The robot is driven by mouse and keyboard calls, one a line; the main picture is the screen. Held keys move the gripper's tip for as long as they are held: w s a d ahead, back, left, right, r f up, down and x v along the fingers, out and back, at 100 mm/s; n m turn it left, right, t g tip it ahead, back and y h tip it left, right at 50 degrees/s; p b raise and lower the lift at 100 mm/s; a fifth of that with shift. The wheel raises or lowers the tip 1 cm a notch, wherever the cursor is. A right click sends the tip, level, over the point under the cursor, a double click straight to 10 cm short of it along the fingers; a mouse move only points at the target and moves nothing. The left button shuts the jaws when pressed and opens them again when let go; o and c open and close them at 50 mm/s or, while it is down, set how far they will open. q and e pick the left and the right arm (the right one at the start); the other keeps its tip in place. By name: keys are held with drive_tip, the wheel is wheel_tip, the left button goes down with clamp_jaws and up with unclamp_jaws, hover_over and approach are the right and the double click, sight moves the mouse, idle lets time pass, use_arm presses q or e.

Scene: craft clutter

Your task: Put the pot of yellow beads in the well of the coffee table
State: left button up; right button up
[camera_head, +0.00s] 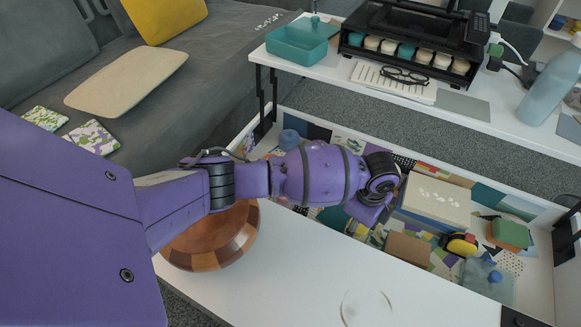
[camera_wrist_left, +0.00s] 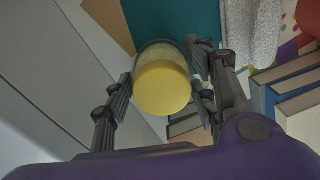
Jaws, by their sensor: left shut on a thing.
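The pot of yellow beads (camera_wrist_left: 162,88) shows in the left wrist view as a round pot with a yellow end facing the camera. My left gripper (camera_wrist_left: 162,85) is shut on it, with a finger on either side. In the head view my left gripper (camera_head: 368,210) is over the middle of the coffee table's well (camera_head: 540,272); its fingers and the pot are hidden behind my arm. In the wrist view a teal sheet (camera_wrist_left: 170,20) shows behind the pot. The gap between the pot and what lies below cannot be judged. My right gripper is not in view.
A wooden bowl (camera_head: 215,240) stands on the near white top (camera_head: 290,290). The raised top (camera_head: 455,100) lies behind.

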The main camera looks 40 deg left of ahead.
use_arm(q)
drive_tip(key=o, duration=1.2)
drive_tip(key=shift+w+d, duration=0.1)
drive_tip(key=shift+w, duration=0.05)
wheel_tip(320, 180, up, 12)
drive_tip(key=p, duration=0.4)
drive_tip(key=shift+r+p, duration=0.2)
drive_tip(key=shift+p, duration=0.2)
